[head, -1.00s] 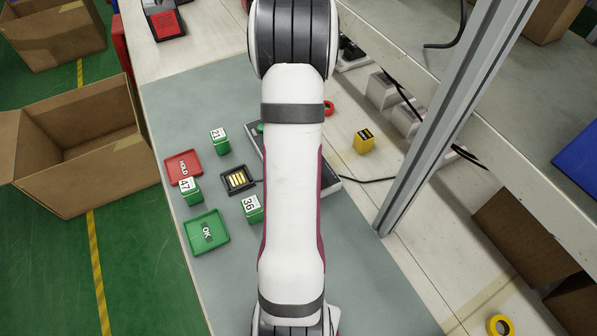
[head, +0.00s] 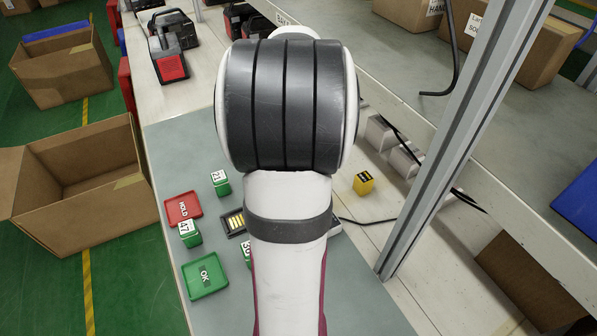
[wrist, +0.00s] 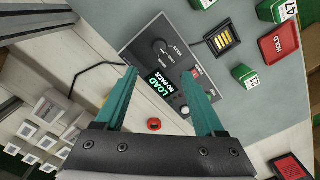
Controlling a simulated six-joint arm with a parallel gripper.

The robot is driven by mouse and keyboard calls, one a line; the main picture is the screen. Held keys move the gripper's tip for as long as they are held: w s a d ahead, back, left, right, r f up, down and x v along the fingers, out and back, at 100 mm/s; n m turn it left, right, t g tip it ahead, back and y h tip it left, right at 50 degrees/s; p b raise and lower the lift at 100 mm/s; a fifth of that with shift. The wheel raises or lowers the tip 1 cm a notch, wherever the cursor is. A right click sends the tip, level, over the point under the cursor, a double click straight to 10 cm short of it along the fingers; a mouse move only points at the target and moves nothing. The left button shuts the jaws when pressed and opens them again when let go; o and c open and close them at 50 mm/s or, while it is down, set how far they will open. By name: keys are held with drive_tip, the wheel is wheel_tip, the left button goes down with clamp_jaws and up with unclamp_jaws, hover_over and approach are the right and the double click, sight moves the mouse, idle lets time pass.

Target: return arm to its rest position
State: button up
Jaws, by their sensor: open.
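In the wrist view my gripper (wrist: 161,76) is open and empty, its two teal fingers apart above the bench and the tester (wrist: 163,58). The tester's screen reads "LOAD NO PACK". In the head view my arm's large dark joint fills the middle and hides the gripper and most of the tester. Green blocks 21 (head: 220,184), 47 (head: 189,234) and 36 (head: 246,252) stand on the grey mat; 36 is partly hidden by my arm. A black socket with gold contacts (head: 235,222) lies between them, empty.
A red HOLD tray (head: 182,207) and green OK tray (head: 204,275) lie at the mat's left. A yellow block (head: 363,183) stands right of my arm. A metal post (head: 450,150) and shelf rise at right. A red button (wrist: 153,124) shows below the tester.

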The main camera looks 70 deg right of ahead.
drive_tip(key=shift+r, duration=0.5)
drive_tip(key=w+a+r+n, duration=0.2)
drive_tip(key=w+a+n, duration=0.2)
drive_tip(key=w+a, duration=0.65)
drive_tip(key=s+a+r+n+y, duration=0.1)
drive_tip(key=a+n, duration=0.3)
drive_tip(key=a, duration=1.3)
drive_tip(key=s+a+f+n, duration=0.1)
drive_tip(key=s+a+n, duration=0.3)
drive_tip(key=a, duration=0.6)
drive_tip(key=s, duration=0.2)
drive_tip(key=shift+s+f+y, duration=0.25)
drive_tip(key=shift+s+y, duration=0.1)
drive_tip(key=shift+y, duration=0.05)
